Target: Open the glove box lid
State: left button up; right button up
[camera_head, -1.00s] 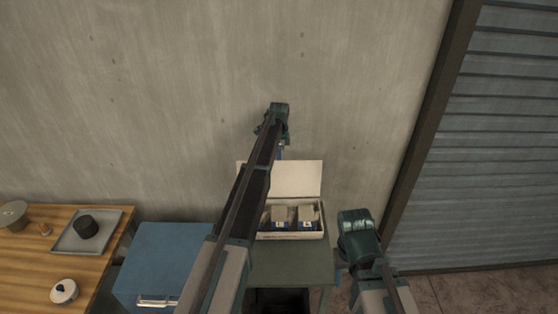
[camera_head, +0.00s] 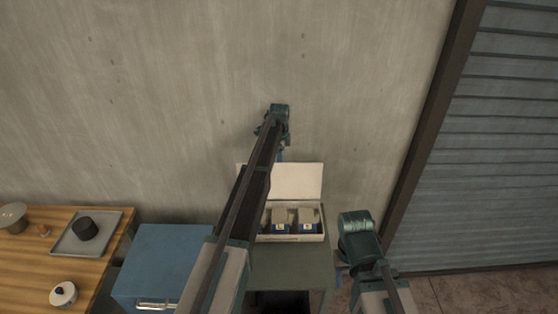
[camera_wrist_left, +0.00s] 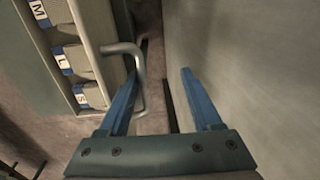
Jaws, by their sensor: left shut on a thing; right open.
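The glove box (camera_head: 290,238) is a pale box on a green stand in the head view. Its pale lid (camera_head: 297,181) stands up at the back, so the box is open. Several grey glove packs (camera_head: 309,219) with blue labels sit inside; the left wrist view shows labels M, L and S. My left gripper (camera_head: 281,153) is above the lid's top edge. In the left wrist view its blue fingers (camera_wrist_left: 160,72) are at the metal lid handle (camera_wrist_left: 141,75), which lies against the left finger. My right gripper (camera_head: 340,270) is right of the box, open, its fingers mostly hidden.
A blue cabinet (camera_head: 165,262) stands left of the green stand (camera_head: 308,268). A wooden table (camera_head: 30,265) at the far left carries a tray (camera_head: 68,245) and small pots. A concrete wall (camera_head: 180,90) is close behind the box; a shutter (camera_head: 490,150) is at right.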

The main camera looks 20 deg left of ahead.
pick_arm(q)
notch_tip(320, 180, up, 12)
jog(key=p, duration=1.1)
jog(key=shift+s+f, duration=0.15)
jog(key=shift+s, duration=0.2)
pick_arm(e)
notch_tip(320, 180, up, 12)
jog(key=shift+f, duration=0.15)
pick_arm(q)
jog(key=shift+d, duration=0.1)
jog(key=s+d+f+n+b, duration=0.3)
jog(key=s+d+f+b, duration=0.3)
jog(key=s, duration=0.8)
jog(key=s+d+f+n+b, duration=0.4)
jog(key=s+f+b, duration=0.5)
jog(key=s, duration=0.6)
jog(key=s+d+f+n+g+y+b, duration=0.1)
jog(key=s+d+f+n+b, duration=0.3)
jog(key=s+d+f+b, duration=0.4)
jog(key=s+d, duration=0.1)
jog(key=s, duration=0.5)
jog(key=shift+s+f, duration=0.25)
jog(key=shift+f, duration=0.1)
pick_arm(e)
notch_tip(320, 180, down, 24)
